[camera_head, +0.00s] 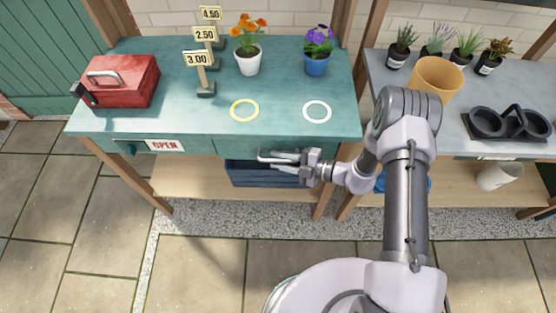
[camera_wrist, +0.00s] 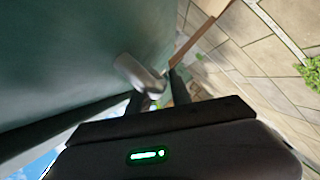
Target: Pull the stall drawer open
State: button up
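The stall is a teal table; its drawer front (camera_head: 235,146) is the teal panel below the tabletop's front edge, flush with the apron as far as I can tell. My gripper (camera_head: 275,157) is at this front, low and right of centre, pointing left. In the wrist view my gripper (camera_wrist: 158,88) has two dark fingers apart with a visible gap. A pale grey bar, which looks like the drawer handle (camera_wrist: 139,74), lies at the fingertips against the teal surface. I cannot tell whether the fingers touch it.
A dark blue crate (camera_head: 250,176) sits on the shelf just below my gripper. A red toolbox (camera_head: 122,82) and flower pots stand on top. Paving in front is clear.

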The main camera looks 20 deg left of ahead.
jog(key=shift+a, duration=0.25)
jog(key=shift+c, duration=0.3)
grip_shut()
dwell(1.0)
